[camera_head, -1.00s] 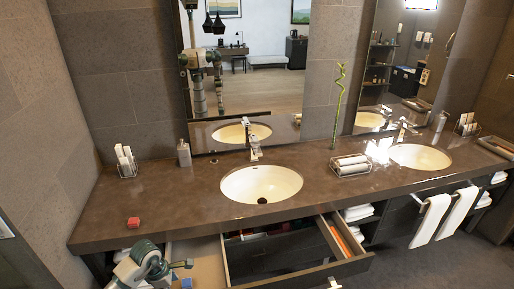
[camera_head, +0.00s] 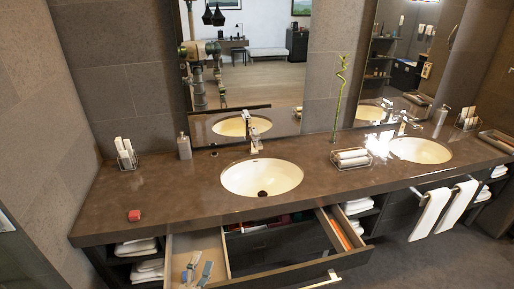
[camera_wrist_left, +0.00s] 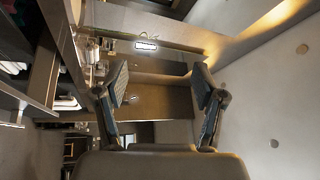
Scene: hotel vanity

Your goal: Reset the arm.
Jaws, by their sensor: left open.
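My left gripper (camera_head: 198,267) shows at the bottom edge of the head view, with only its two fingers in sight. The fingers are apart and point up the picture, in front of the left part of the pulled-out drawer (camera_head: 283,273). I cannot tell whether they are above it or inside it. In the left wrist view the gripper (camera_wrist_left: 160,86) is open, with nothing between its pads. The rest of my left arm is out of the head view. My right gripper is not in view.
The dark counter (camera_head: 170,205) holds two sinks, a small red block (camera_head: 134,215), a soap bottle (camera_head: 184,147) and a basket of rolled towels (camera_head: 350,158). Folded towels (camera_head: 137,247) lie on a shelf left of the drawer. The counter's left part is mostly clear.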

